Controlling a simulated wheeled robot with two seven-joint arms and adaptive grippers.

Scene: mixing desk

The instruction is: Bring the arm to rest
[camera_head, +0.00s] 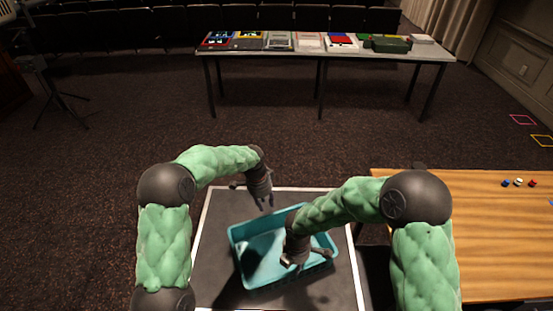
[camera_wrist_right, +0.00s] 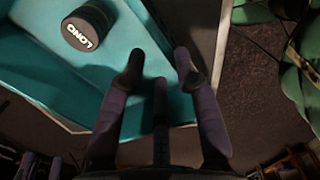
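My right gripper (camera_head: 308,264) hangs over the right part of a teal bin (camera_head: 237,243). In the right wrist view its fingers (camera_wrist_right: 158,70) are spread apart with nothing between them. That view also shows a black cylindrical container (camera_wrist_right: 88,25) with white lettering inside the bin, beyond the fingertips and apart from them. I cannot make the container out in the head view. My left gripper (camera_head: 264,203) points down near the bin's back edge, with its fingers apart and nothing seen in them.
The bin stands on a dark, pale-edged surface (camera_head: 212,215). A wooden table (camera_head: 490,240) at the right carries several small coloured items (camera_head: 518,182). A long table (camera_head: 330,50) with boxes and cases stands far back. Open carpet lies between.

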